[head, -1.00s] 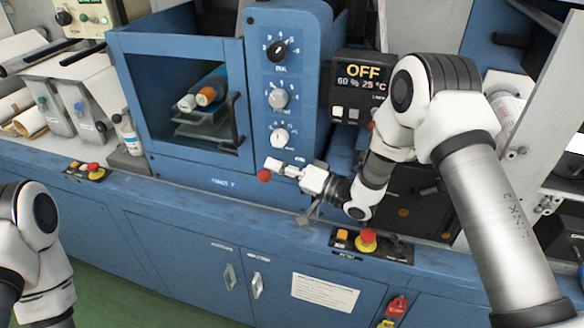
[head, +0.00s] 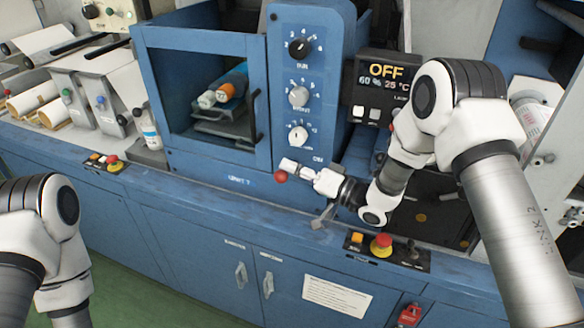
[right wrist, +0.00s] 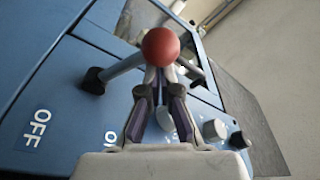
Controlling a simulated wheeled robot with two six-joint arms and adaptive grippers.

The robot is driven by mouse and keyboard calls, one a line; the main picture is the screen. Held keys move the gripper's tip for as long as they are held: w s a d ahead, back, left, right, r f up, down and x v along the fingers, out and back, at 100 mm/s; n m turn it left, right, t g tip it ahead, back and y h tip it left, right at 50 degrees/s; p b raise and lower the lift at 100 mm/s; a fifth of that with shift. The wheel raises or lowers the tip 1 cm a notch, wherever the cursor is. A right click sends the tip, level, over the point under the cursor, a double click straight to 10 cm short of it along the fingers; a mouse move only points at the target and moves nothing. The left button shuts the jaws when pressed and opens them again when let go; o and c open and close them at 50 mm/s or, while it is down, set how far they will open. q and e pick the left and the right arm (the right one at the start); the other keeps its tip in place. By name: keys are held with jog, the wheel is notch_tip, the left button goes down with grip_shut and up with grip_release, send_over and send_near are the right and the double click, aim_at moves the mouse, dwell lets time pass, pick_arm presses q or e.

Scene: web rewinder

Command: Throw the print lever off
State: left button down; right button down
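The print lever's red ball knob (head: 280,176) stands out in front of the blue unit, below the dials. In the right wrist view the red ball (right wrist: 160,46) is centred just beyond my fingertips. My right gripper (head: 291,166) is at the knob, reaching in from the right. In the right wrist view its two fingers (right wrist: 159,82) converge just behind the ball and look closed on the lever, whose stem is mostly hidden. An OFF label (right wrist: 37,128) is on the blue panel at left, and another label is partly hidden. Only the left arm shows, its gripper out of frame.
A display (head: 388,78) reads OFF, 60 % and 25 °C. The dial panel (head: 318,70) stands above the lever, beside a windowed blue cabinet (head: 145,75). A red stop button (head: 381,245) is on the ledge below right.

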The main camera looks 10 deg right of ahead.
notch_tip(320, 180, down, 6)
jog(key=s+n+y+b, duration=0.1)
jog(key=n+b, duration=0.4)
jog(key=b, duration=0.3)
jog(key=shift+s+a+n+g+b, duration=0.15)
jog(key=shift+a+n+g+b, duration=0.15)
jog(key=shift+a+n+b, duration=0.15)
jog(key=shift+s+f, duration=0.1)
jog(key=shift+f, duration=0.1)
notch_tip(320, 180, up, 11)
jog(key=shift+f, duration=0.2)
dwell(0.3)
